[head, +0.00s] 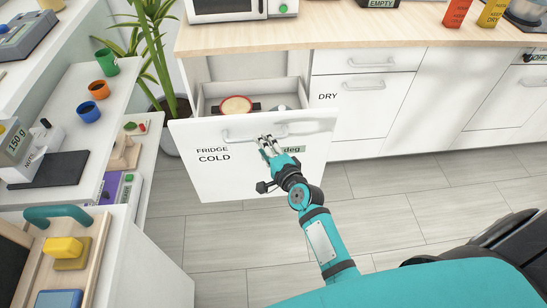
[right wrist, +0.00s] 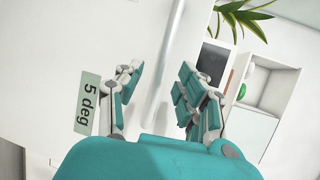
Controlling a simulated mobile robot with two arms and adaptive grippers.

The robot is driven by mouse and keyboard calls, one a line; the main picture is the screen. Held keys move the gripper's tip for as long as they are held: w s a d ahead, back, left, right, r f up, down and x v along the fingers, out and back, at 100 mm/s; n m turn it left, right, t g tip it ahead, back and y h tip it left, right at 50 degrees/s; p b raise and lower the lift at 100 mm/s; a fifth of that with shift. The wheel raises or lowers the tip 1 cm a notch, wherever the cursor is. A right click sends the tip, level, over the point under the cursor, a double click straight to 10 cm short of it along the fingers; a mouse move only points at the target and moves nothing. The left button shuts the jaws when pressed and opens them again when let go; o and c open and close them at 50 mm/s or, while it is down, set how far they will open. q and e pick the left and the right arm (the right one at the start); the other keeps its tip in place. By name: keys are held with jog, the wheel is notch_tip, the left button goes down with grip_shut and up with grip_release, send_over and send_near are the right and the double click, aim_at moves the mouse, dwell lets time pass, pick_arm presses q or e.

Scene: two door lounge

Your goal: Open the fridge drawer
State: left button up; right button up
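The white fridge drawer (head: 210,178), marked "FRIDGE COLD", stands pulled out from the counter, and its inside shows. A pale round thing with a red rim (head: 236,104) lies in it. The drawer's bar handle (head: 237,138) is on the front panel near the top. My right gripper (head: 267,143) is at the right end of this handle. In the right wrist view the handle (right wrist: 168,62) runs between the fingers (right wrist: 158,90), which are apart with a gap on both sides. The "5 deg" label (right wrist: 87,103) is beside them. My left gripper is not in view.
A closed drawer marked "DRY" (head: 345,101) is to the right under the wooden counter (head: 300,35). A potted plant (head: 155,60) and a white shelf unit with cups stand at left. The grey floor (head: 400,215) in front is mostly clear.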

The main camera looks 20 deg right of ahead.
jog(key=a+v, duration=0.1)
jog(key=v, duration=0.6)
jog(key=shift+s+d, duration=0.2)
jog(key=shift+d, duration=0.25)
jog(key=s+a+f+n+g, duration=0.1)
jog(key=s+f+n+g, duration=0.3)
jog(key=f, duration=0.6)
jog(key=s+a+f+n+g, duration=0.15)
jog(key=s+f, duration=0.35)
jog(key=f, duration=0.5)
jog(key=s+f+n+g, duration=0.2)
jog(key=s+f+n, duration=0.25)
jog(key=f, duration=0.55)
jog(key=s+d+f+n+g, duration=0.2)
jog(key=s+f, duration=0.3)
jog(key=s, duration=0.4)
jog(key=s+d+f+n+g+h, duration=0.1)
jog(key=s+f+n, duration=0.3)
jog(key=s, duration=0.6)
jog(key=s+d+f+n+g+h, duration=0.1)
jog(key=s+d+f+n+g, duration=0.2)
jog(key=s+f, duration=0.3)
jog(key=s+n+g, duration=0.1)
jog(key=s, duration=0.2)
jog(key=shift+s+d+f, duration=0.25)
jog(key=shift+s+f, duration=0.1)
jog(key=shift+s, duration=0.05)
